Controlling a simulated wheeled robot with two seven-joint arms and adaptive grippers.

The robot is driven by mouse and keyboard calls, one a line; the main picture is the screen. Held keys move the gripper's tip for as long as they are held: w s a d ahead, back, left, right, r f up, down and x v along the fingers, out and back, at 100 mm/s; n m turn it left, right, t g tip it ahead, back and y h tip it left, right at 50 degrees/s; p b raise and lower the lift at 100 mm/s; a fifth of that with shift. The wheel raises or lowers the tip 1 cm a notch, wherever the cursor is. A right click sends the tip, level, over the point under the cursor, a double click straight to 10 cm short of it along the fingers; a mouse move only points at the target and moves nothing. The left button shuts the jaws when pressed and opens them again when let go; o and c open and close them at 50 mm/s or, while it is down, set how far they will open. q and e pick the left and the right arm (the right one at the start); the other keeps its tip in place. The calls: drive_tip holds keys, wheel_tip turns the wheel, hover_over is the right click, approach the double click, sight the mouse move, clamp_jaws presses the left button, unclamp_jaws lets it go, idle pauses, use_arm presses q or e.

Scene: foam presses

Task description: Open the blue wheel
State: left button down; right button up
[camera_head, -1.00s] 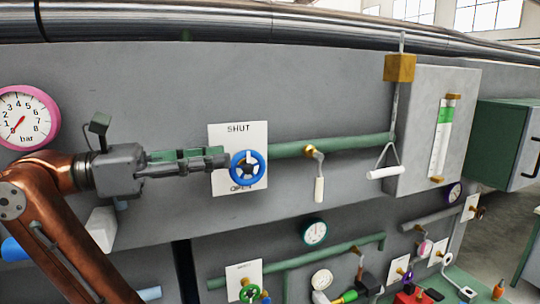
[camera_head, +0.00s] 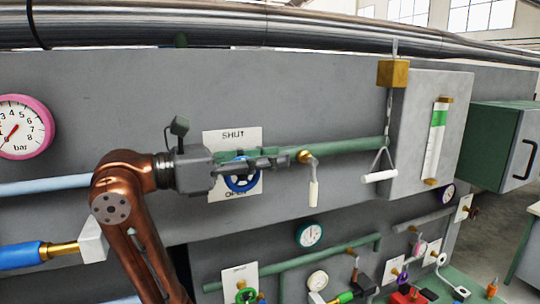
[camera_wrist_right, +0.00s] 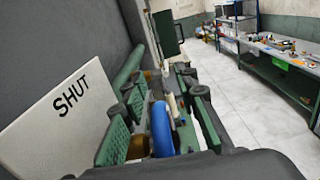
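The blue wheel (camera_head: 241,186) sits on a white plate (camera_head: 215,139) marked SHUT above and OPEN below, at the left end of a green pipe. My right gripper (camera_head: 272,161) reaches in from the left, with its fingers across the upper part of the wheel and hiding it there. In the right wrist view the wheel's rim (camera_wrist_right: 162,131) stands edge-on between the two green-padded fingers of the gripper (camera_wrist_right: 163,100), with room visible beside it. The gripper looks open. My left gripper is out of view.
A white-handled lever (camera_head: 313,190) hangs just right of the wheel. A triangular pull handle (camera_head: 379,177) hangs further right beside a grey box. A pink-rimmed gauge (camera_head: 22,127) is at far left. More small valves and gauges line the lower panel.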

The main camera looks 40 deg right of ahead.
drive_tip(key=shift+c, duration=0.5)
clamp_jaws()
